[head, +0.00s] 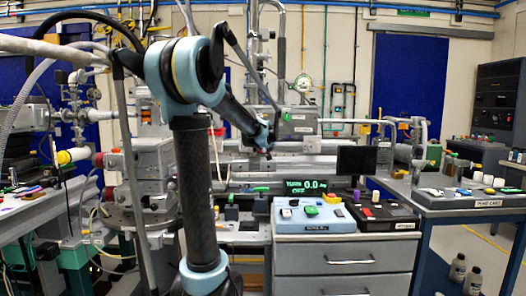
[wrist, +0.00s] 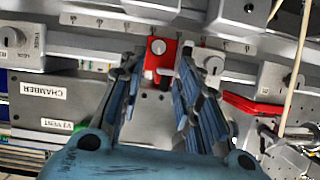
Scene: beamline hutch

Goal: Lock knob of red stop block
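The red stop block (wrist: 167,60) shows in the wrist view, set on a pale rail, with a round grey knob (wrist: 157,46) on its upper left and a dark part below it. My gripper (wrist: 160,66) is open, with its blue-grey fingers on either side of the block in the picture and nothing held between them. I cannot tell whether a fingertip touches the block. In the head view my gripper (head: 268,150) is at the rail assembly behind the bench, and the red block cannot be made out there.
Grey knob units stand on the rail left (wrist: 17,37) and right (wrist: 213,66). A red bar (wrist: 252,106) lies right of my fingers. A display (head: 306,186) reads "TURN 0.0 OFF". A drawer cabinet (head: 345,253) and a side table (head: 465,200) stand in front and right.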

